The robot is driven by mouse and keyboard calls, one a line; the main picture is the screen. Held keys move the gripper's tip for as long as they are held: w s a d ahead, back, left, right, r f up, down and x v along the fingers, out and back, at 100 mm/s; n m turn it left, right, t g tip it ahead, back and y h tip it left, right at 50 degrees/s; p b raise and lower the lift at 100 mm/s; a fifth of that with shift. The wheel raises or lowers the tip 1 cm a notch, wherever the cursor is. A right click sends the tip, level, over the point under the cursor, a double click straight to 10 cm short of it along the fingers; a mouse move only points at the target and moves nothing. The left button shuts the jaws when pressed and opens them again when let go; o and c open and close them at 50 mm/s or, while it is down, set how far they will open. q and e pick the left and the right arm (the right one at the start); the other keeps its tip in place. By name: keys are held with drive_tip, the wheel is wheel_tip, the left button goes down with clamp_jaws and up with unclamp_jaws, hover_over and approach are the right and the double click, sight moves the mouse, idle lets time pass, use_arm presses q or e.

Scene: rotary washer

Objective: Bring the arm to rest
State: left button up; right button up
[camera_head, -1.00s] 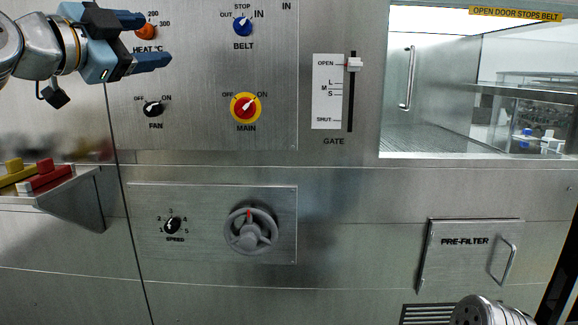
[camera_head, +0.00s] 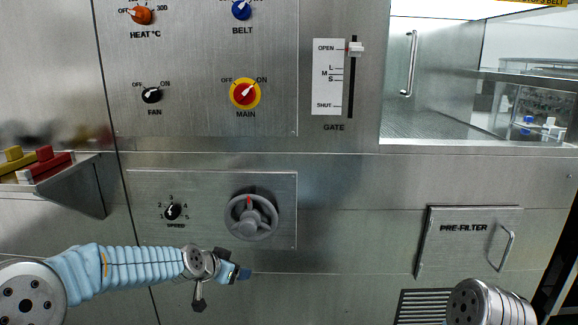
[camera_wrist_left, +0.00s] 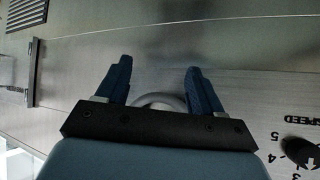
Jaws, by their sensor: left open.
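My left arm comes in low from the left in the head view. Its gripper (camera_head: 240,272) is below the lower control panel, under the grey handwheel (camera_head: 251,217), and apart from the knobs. In the left wrist view the two blue fingers of the gripper (camera_wrist_left: 158,85) are spread apart with nothing between them. Part of the handwheel's grey rim (camera_wrist_left: 160,100) shows behind the gripper body there. My right gripper is not in view; only a link of my right arm shows at the bottom right of the head view.
The steel front carries the speed knob (camera_head: 173,211), fan knob (camera_head: 151,95), main switch (camera_head: 244,93) and gate slider (camera_head: 356,48). A sloped shelf (camera_head: 85,190) with red and yellow blocks juts out at left. The pre-filter door (camera_head: 467,245) is at lower right.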

use_arm(q)
drive_tip(key=s+d+f+n+g, duration=0.1)
drive_tip(key=s+f, duration=0.3)
drive_tip(key=f, duration=0.3)
drive_tip(key=s+f+n+g, duration=0.1)
drive_tip(key=s+f, duration=0.2)
drive_tip(key=f, duration=0.5)
drive_tip(key=s+f+n+g, duration=0.2)
drive_tip(key=s+f, duration=0.3)
drive_tip(key=s, duration=0.4)
drive_tip(key=s+d+f+n+g, duration=0.1)
drive_tip(key=s+f+n+g, duration=0.1)
drive_tip(key=s+f, duration=0.4)
drive_tip(key=s+d+f+n+g, duration=0.1)
drive_tip(key=s+f, duration=0.5)
drive_tip(key=s, duration=0.6)
drive_tip(key=shift+s+f+n+g, duration=0.25)
drive_tip(key=shift+n+g, duration=0.15)
drive_tip(key=shift+g, duration=0.2)
